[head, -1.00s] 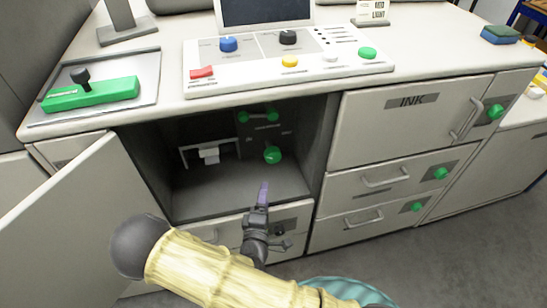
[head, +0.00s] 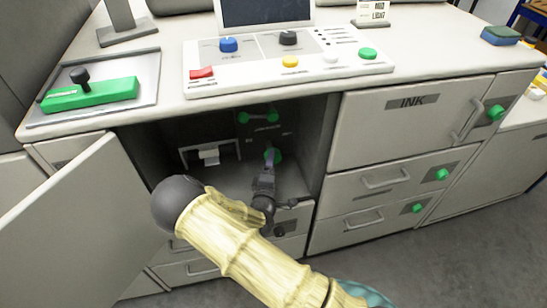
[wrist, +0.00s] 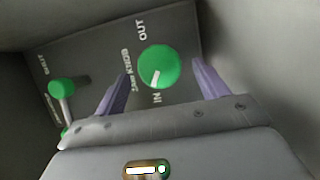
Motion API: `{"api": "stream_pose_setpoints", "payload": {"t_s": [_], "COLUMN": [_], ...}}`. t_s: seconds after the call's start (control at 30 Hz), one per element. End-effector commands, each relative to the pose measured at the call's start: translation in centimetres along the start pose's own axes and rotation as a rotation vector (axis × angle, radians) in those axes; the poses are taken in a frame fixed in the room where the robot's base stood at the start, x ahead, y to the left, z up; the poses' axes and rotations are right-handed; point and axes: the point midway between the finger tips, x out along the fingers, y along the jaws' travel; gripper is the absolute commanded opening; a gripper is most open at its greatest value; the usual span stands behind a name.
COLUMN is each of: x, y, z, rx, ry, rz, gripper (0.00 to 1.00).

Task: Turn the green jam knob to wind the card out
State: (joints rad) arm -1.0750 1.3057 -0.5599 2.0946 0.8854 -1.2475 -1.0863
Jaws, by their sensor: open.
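The green jam knob (wrist: 158,67) is on a dark panel inside the open compartment, with "OUT" printed above it and "IN" below. Its white mark points toward "IN". In the head view the knob (head: 279,156) is partly hidden behind my fingers. My gripper (wrist: 160,70) is open and empty, its two purple fingers on either side of the knob in the wrist view; I cannot tell whether they touch it. A small white piece (head: 209,157), perhaps the card, sits at a white bracket to the knob's left in the compartment.
A green-ended lever (wrist: 62,88) is on the same panel, left of the knob in the wrist view. The open cabinet door (head: 75,220) stands at left. The compartment's right wall is close by. A control panel (head: 290,72) lies on the counter above.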

Motion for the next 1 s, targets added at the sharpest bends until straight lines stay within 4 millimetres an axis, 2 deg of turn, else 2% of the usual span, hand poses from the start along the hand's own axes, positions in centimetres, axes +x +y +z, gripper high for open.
{"api": "stream_pose_setpoints", "payload": {"t_s": [0.1,0.23,0.57,0.6,0.8,1.0], "x": [2.0,3.5,4.0,4.0,4.0,4.0], "y": [0.0,0.0,0.0,0.0,0.0,0.0], "z": [0.1,0.0,0.0,0.0,0.0,0.0], "rx": [0.001,0.000,-0.001,-0.001,-0.001,0.004], "ry": [-0.001,0.000,0.000,0.000,0.000,0.000], "rz": [0.001,0.001,0.000,0.000,0.000,-0.003], "gripper": [0.73,0.73,0.73,0.71,0.31,0.29]}}
